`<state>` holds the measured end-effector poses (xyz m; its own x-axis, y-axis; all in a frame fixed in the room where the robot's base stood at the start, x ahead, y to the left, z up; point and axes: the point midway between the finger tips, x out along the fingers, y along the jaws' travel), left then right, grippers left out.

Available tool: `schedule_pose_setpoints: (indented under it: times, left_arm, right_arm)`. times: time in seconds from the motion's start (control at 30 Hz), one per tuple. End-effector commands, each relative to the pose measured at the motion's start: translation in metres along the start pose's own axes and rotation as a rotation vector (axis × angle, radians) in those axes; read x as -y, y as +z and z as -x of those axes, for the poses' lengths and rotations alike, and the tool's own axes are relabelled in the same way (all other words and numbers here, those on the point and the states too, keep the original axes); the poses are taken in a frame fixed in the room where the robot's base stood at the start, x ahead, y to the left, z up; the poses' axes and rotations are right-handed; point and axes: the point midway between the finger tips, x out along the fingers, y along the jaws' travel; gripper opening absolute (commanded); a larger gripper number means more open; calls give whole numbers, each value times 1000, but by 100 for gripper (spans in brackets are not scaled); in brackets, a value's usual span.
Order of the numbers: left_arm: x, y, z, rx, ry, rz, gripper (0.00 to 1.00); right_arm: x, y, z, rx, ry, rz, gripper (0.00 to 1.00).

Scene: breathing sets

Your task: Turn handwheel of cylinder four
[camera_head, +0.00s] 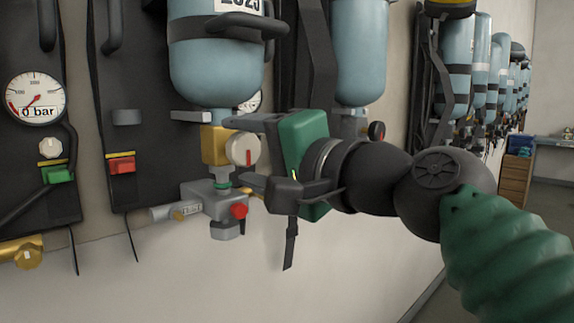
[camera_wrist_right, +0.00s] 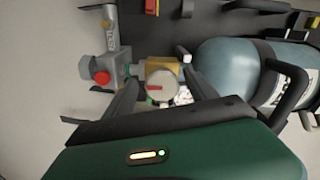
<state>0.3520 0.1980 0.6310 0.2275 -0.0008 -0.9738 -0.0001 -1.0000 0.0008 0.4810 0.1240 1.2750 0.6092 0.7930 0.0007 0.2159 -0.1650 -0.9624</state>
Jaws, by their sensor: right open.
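A round white handwheel (camera_head: 243,149) with a red mark sits on the right side of a brass valve (camera_head: 214,144) under a blue cylinder (camera_head: 215,62). Which number this cylinder has cannot be told. My right gripper (camera_head: 236,152) is open, one finger above and one below the handwheel, close in front of it. In the right wrist view the handwheel (camera_wrist_right: 161,86) shows between the two fingers (camera_wrist_right: 162,98), and whether they touch it cannot be told. My left gripper is not in view.
A grey valve block (camera_head: 212,202) with a red knob (camera_head: 238,211) is just below the handwheel. A gauge (camera_head: 36,98) reading 0 bar is at the left. Another blue cylinder (camera_head: 359,55) hangs behind my right gripper, and more line the wall to the right.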

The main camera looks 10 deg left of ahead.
Motion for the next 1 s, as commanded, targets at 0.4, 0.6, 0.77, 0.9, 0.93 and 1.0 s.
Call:
schedule_pose_setpoints:
  times: [0.4, 0.6, 0.77, 0.9, 0.93, 1.0]
  left_arm:
    - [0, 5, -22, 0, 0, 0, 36]
    - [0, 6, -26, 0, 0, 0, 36]
    - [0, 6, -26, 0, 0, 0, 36]
    - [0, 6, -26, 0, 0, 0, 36]
    - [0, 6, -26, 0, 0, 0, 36]
    - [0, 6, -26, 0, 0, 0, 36]
  right_arm:
    - [-2, 0, 117, -4, 0, 2, 66]
    - [-2, 1, 145, 0, 0, 1, 66]
    - [-2, 1, 149, 0, 1, 0, 66]
    - [-2, 1, 148, 0, 1, 0, 66]
    - [-2, 0, 148, 0, 0, -7, 66]
    - [-6, -5, 143, -6, -17, -95, 66]
